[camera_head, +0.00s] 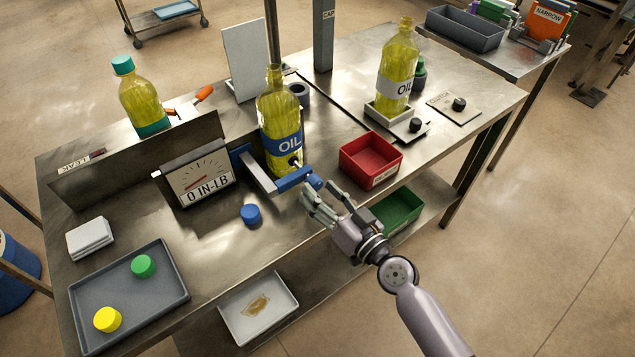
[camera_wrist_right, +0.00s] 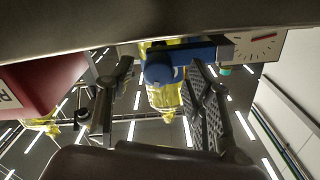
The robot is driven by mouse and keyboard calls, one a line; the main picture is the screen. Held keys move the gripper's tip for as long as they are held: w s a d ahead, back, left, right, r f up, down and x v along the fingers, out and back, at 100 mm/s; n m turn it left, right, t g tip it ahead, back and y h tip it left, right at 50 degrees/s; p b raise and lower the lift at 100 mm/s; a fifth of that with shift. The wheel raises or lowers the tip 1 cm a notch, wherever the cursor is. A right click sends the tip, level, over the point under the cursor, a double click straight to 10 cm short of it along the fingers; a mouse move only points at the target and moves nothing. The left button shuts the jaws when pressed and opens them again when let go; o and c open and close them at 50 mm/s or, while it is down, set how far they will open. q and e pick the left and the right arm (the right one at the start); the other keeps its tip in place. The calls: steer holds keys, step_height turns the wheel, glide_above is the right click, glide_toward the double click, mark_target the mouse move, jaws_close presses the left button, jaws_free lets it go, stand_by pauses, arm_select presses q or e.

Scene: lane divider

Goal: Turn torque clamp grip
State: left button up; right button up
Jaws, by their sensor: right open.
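The torque clamp has blue jaws (camera_head: 262,178) around the lower part of an oil bottle (camera_head: 280,115) with a blue label. A blue grip (camera_head: 314,181) is at its right end. The gauge (camera_head: 201,183) beside it reads 0 IN-LB. My right gripper (camera_head: 320,196) is open at the grip's end. In the right wrist view the round blue grip (camera_wrist_right: 160,68) shows between the two spread fingers, with the yellow bottle (camera_wrist_right: 165,97) behind it. I cannot tell whether the fingers touch the grip. My left gripper is not in view.
A red bin (camera_head: 370,160) stands close to the right of my gripper. A blue cap (camera_head: 250,214) lies on the table in front of the clamp. A grey tray (camera_head: 175,298) holds a green and a yellow cap. Another oil bottle (camera_head: 398,70) stands behind.

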steer(key=shift+x, duration=1.05)
steer(key=shift+c, duration=0.6)
jaws_close()
steer(key=shift+m, duration=0.3)
steer(key=m, duration=0.4)
steer(key=shift+m, duration=0.3)
steer(key=m, duration=0.4)
steer(key=shift+a, duration=0.1)
